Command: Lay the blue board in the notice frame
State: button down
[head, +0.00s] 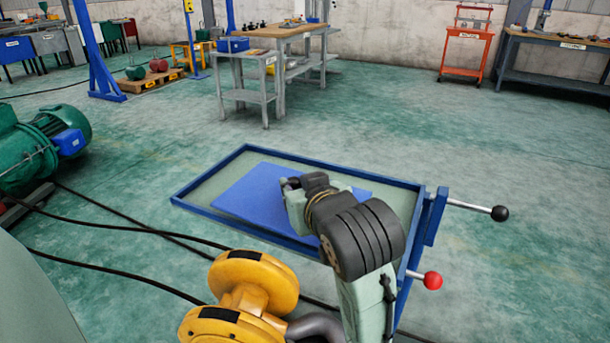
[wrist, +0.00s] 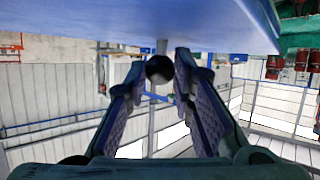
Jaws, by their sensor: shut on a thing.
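The blue board (head: 248,190) is a flat blue panel over the pale bed of the notice frame (head: 208,174), which has a dark blue rim. The board shows inside the rim's outline, with bare bed at the left and far sides. I cannot tell whether it rests on the bed or hangs above it. My gripper (head: 287,183) is over the board, and my arm hides the board's right part. In the wrist view, my gripper (wrist: 160,72) is shut on a dark round knob (wrist: 159,68), and the board's blue face (wrist: 150,22) fills the top.
Levers with a black knob (head: 499,213) and a red knob (head: 433,280) stick out at the frame's right end. A yellow wheeled part (head: 255,280) stands near the frame's front. Black cables (head: 110,224) cross the floor at left.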

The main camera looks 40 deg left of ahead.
jog(key=shift+w+a+r+p, duration=0.2)
jog(key=shift+w+p, duration=0.1)
jog(key=shift+p, duration=0.45)
jog(key=w+p, duration=0.1)
jog(key=p, duration=0.1)
jog(key=w+a+p, duration=0.1)
jog(key=p, duration=0.1)
jog(key=shift+f, duration=0.15)
jog(key=w, duration=0.1)
jog(key=w+a, duration=0.1)
jog(key=w+a+f, duration=0.1)
jog(key=w, duration=0.1)
jog(key=shift+a, duration=0.25)
jog(key=shift+w+a+f, duration=0.1)
jog(key=shift+f, duration=0.8)
jog(key=shift+w+a+f, duration=0.1)
jog(key=shift+f, duration=0.8)
jog(key=shift+f, duration=0.1)
jog(key=shift+f, duration=0.1)
jog(key=c, duration=1.3)
grip_release()
jog(key=shift+c, duration=0.2)
